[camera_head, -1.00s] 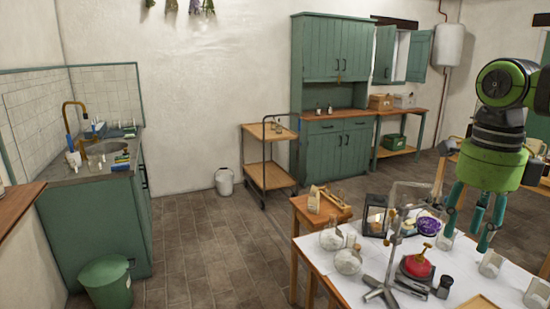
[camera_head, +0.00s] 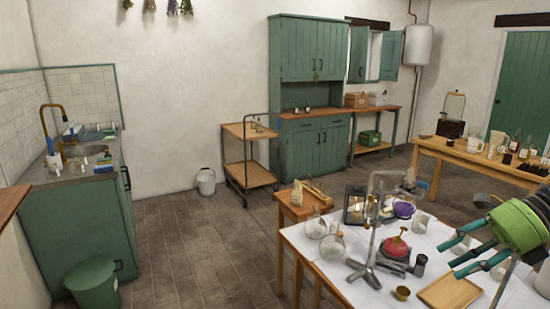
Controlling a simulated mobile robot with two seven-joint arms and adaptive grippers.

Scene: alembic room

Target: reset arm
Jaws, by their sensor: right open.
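My right gripper (camera_head: 455,258) is at the lower right, green with teal fingers. It points left, with its fingers apart and empty, above the right part of the white-topped table (camera_head: 325,262). The red flask-like object (camera_head: 395,245) on its dark base stands left of the fingers, apart from them. A wooden tray (camera_head: 450,291) lies below the fingers. My left gripper is out of view.
A metal stand (camera_head: 371,230), glass flasks (camera_head: 332,247), a lantern (camera_head: 354,206) and a small brass cup (camera_head: 402,293) crowd the table. A second wooden table (camera_head: 450,152) with bottles stands behind. The floor (camera_head: 190,250) at left is clear.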

